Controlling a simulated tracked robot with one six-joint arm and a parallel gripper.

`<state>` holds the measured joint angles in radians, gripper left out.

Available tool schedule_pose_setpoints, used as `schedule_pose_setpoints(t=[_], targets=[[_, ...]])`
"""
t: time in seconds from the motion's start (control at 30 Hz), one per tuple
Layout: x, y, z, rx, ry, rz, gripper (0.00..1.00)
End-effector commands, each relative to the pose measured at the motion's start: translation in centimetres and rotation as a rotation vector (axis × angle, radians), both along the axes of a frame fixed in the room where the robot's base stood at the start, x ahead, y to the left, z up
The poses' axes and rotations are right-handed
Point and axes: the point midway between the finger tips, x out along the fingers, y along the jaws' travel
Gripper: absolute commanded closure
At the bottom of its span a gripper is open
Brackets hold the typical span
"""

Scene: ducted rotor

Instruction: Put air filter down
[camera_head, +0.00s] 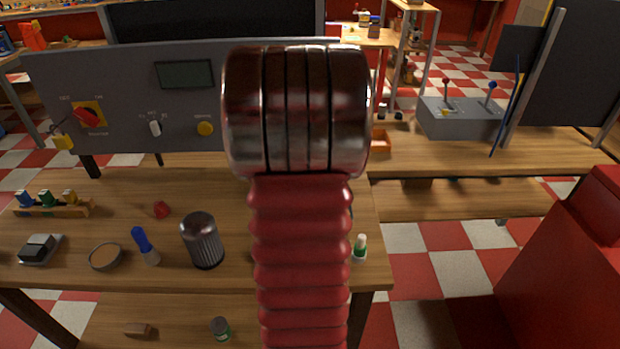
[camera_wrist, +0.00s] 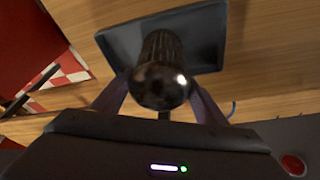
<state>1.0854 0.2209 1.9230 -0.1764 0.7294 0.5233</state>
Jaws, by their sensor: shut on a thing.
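My gripper (camera_wrist: 160,103) is shut on the air filter (camera_wrist: 160,70) in the wrist view. The filter is a dark ribbed cylinder with a shiny rounded end facing the camera. Behind it is a dark grey shallow tray (camera_wrist: 208,50) on a wooden surface. I cannot tell whether the filter touches the tray. In the head view my gripper does not show; my red and chrome arm stands in front of the middle. A similar dark ribbed canister (camera_head: 202,241) stands upright on the wooden table (camera_head: 105,190), left of the arm.
On the table are a blue-handled tool (camera_head: 143,243), a round dish (camera_head: 106,257), a red piece (camera_head: 161,209), a rack of small bottles (camera_head: 47,201) and a white-capped bottle (camera_head: 360,248). A grey control panel (camera_head: 185,75) rises behind. A red block (camera_head: 565,270) stands at right.

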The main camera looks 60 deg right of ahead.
Motion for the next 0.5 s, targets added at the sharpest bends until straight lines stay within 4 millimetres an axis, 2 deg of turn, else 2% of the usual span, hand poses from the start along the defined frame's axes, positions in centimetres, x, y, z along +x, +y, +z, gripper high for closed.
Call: schedule_pose_setpoints(t=[0.23, 0.27, 0.5], targets=[[-0.03, -0.03, -0.15, -0.001, 0.0, -0.001, 0.55], [-0.03, -0.02, -0.13, 0.0, 0.0, -0.001, 0.31], [-0.05, -0.02, -0.12, 0.0, 0.0, -0.001, 0.15]])
